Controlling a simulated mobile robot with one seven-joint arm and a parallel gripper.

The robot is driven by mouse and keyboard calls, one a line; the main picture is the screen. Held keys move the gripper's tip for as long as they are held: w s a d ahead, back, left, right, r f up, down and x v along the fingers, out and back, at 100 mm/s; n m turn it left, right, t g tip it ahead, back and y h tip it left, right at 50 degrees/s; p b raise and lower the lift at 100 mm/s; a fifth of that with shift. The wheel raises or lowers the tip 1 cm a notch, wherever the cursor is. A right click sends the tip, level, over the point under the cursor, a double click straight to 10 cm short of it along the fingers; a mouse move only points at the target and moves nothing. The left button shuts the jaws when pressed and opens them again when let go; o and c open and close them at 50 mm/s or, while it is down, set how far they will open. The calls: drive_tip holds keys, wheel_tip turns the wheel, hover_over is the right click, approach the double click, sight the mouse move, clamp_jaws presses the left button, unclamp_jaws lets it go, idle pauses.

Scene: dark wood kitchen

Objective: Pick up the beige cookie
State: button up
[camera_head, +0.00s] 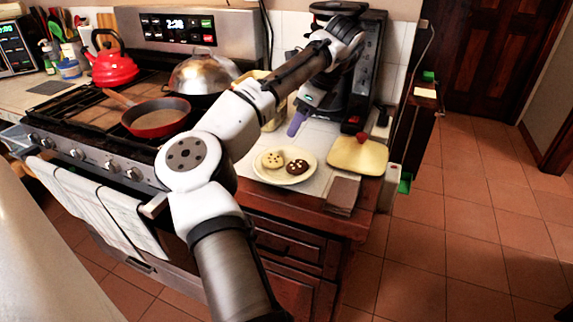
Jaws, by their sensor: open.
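The beige cookie (272,160) lies on a pale plate (284,179) on the counter to the right of the stove. A dark brown cookie (298,167) lies beside it on the same plate. My gripper (294,124) hangs above and behind the plate, apart from both cookies. It is open, with nothing seen in it. Only a purplish finger shows clearly; the rest of the gripper is small and partly hidden by the arm.
A yellow cutting board (357,155) with a red round item is right of the plate, and a folded brown cloth (342,194) lies at the counter's front edge. A black coffee machine (362,75) stands behind. A pan (156,117) and a red kettle (112,68) sit on the stove.

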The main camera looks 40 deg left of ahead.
sight(277, 160)
drive_tip(key=x, duration=0.4)
drive_tip(key=p+x, duration=0.1)
drive_tip(key=x, duration=0.4)
drive_tip(key=p+x, duration=0.1)
drive_tip(key=x, duration=0.4)
drive_tip(key=shift+a+r, duration=0.15)
drive_tip(key=shift+a, duration=0.1)
drive_tip(key=c, duration=0.7)
